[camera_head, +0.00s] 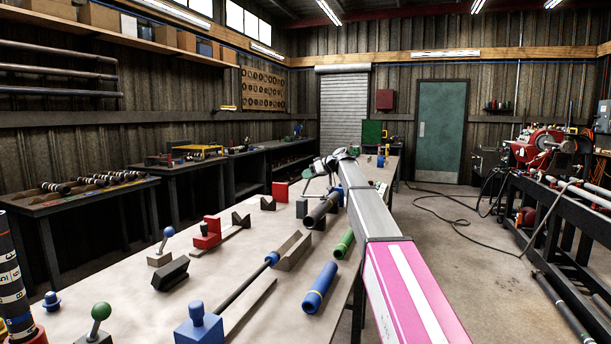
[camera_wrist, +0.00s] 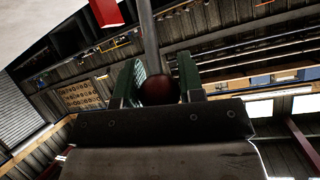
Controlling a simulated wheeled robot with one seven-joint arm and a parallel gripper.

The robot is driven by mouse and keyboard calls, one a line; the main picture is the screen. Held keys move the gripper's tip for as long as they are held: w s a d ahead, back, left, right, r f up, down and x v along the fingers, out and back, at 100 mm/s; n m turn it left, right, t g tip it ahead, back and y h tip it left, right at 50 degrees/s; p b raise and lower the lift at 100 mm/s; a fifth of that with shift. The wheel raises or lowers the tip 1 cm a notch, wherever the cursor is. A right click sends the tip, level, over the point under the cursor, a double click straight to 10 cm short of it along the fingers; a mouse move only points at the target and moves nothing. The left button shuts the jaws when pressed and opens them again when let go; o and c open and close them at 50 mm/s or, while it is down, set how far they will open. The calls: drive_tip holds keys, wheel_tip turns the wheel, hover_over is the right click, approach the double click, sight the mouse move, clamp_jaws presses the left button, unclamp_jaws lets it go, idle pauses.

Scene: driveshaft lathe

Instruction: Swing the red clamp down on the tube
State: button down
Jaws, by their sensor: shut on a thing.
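My gripper (camera_wrist: 160,80) shows green fingers in the wrist view, shut on a dark red ball knob (camera_wrist: 157,90) at the end of a grey rod (camera_wrist: 150,40). The rod runs up out of that view, and a red block (camera_wrist: 106,12) shows at its top left. In the head view my gripper (camera_head: 318,170) is at the end of my arm, above the far part of the bench; the knob cannot be made out there. A red block (camera_head: 280,191) stands below it to the left. A dark tube (camera_head: 322,211) lies near the bench's right edge. The clamp's pivot is unclear.
The pale bench (camera_head: 130,270) holds a red vise-like fixture (camera_head: 208,232), a blue cylinder (camera_head: 319,287), a green cylinder (camera_head: 344,244), a blue block (camera_head: 198,328) and a green-knobbed lever (camera_head: 101,312). My arm spans the bench's right side. Open floor lies right, before a black machine frame (camera_head: 555,215).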

drive_tip(key=shift+s+d+f, duration=0.25)
drive_tip(key=shift+d, duration=0.35)
drive_tip(key=c, duration=0.8)
unclamp_jaws()
drive_tip(key=shift+o, duration=0.2)
drive_tip(key=v, duration=1)
drive_tip(key=shift+s+d+r, duration=0.2)
drive_tip(key=shift+d+r, duration=0.05)
drive_tip(key=shift+d, duration=0.05)
